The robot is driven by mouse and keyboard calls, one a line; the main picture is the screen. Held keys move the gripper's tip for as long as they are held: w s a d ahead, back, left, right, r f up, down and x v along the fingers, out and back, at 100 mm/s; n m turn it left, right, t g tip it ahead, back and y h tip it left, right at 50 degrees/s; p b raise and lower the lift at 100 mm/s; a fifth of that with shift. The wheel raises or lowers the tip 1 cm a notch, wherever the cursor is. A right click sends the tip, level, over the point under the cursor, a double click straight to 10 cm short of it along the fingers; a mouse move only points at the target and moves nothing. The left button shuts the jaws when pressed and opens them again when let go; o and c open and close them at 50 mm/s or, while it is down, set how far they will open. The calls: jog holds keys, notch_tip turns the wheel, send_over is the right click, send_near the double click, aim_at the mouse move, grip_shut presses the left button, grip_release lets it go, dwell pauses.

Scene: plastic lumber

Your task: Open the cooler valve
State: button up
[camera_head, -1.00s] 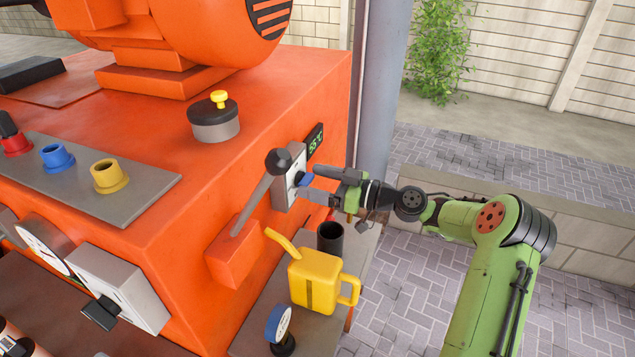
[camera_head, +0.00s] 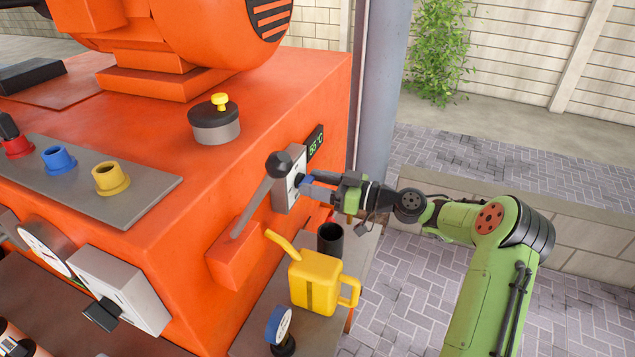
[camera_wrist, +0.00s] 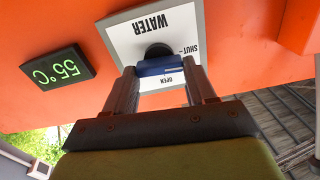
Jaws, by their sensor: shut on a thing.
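The cooler valve is a blue handle (camera_wrist: 155,67) on a black hub in front of a white plate (camera_wrist: 122,42) marked WATER, SHUT and OPEN. In the wrist view the lettering appears upside down, and the handle lies crosswise between my fingers, near the word OPEN. My gripper (camera_wrist: 160,82) is shut on the blue handle, one finger at each end. In the head view the plate (camera_head: 287,192) is on the side of the orange machine, and my gripper (camera_head: 313,186) reaches it from the right. The handle (camera_head: 306,182) is partly hidden by the fingers there.
A display (camera_head: 316,142) reading 55 °C is beside the plate. A lever with a dark knob (camera_head: 279,164) stands close to the left. A yellow watering can (camera_head: 315,283) and a black cup (camera_head: 331,238) are below. Free room lies to the right.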

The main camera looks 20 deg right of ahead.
jog(key=m+p, duration=0.2)
jog(key=m, duration=0.2)
jog(key=m+p, duration=0.2)
jog(key=m, duration=0.2)
jog(key=shift+w+d, duration=0.1)
jog(key=m+p, duration=0.3)
jog(key=m, duration=0.1)
jog(key=shift+f+m+p, duration=0.2)
jog(key=shift+m+p, duration=0.65)
jog(key=shift+m, duration=0.85)
jog(key=o, duration=1)
jog(key=shift+o, duration=0.2)
jog(key=v, duration=1.5)
jog(key=shift+d, duration=0.35)
